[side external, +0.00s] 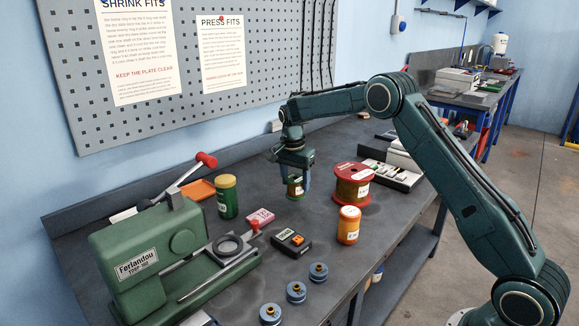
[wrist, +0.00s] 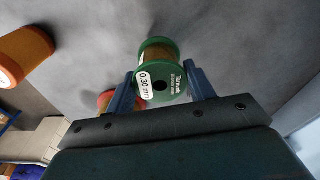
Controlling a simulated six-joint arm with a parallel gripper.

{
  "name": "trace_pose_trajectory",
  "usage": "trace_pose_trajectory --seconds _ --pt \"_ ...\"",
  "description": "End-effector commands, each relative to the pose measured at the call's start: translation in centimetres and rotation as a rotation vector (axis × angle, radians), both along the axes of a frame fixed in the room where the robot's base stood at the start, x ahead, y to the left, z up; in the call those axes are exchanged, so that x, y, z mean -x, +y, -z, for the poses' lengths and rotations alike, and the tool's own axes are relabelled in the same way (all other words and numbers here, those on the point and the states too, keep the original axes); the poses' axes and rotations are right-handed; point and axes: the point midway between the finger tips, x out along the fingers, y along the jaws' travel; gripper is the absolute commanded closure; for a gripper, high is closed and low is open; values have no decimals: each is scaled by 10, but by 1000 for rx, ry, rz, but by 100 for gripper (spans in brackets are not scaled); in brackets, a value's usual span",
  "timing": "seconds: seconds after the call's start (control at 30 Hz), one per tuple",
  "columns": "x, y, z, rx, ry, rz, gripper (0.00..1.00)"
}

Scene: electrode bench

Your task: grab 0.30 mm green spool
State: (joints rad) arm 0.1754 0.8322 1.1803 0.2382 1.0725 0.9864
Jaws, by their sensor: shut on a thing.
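The green spool (wrist: 158,68) shows in the wrist view with green flanges, a brassy winding and a white "0.30 mm" label. My gripper (wrist: 158,82) is shut on it, with one blue finger on each side. In the side external view the small green spool (side external: 295,187) is between the fingers of my gripper (side external: 296,180), which points down over the bench. The fingers partly hide it there. I cannot tell for certain whether the spool touches the bench top.
A large red spool (side external: 352,184) stands close to the right of my gripper, with an orange spool (side external: 348,225) in front. A green canister (side external: 226,197), a black meter (side external: 291,243), blue pulleys (side external: 296,292) and a green press (side external: 150,262) stand left and front.

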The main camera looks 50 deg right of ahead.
Motion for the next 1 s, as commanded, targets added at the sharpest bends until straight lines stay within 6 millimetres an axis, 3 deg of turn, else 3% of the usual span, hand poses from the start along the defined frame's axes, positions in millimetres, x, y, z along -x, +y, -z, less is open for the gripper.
trace_pose_trajectory --seconds 0.2,0.4,1.0 --pt "-1 0 -35 1 -6 0 88" --pt "-1 0 -54 0 -4 0 88" --pt "0 0 -60 0 -3 0 88"
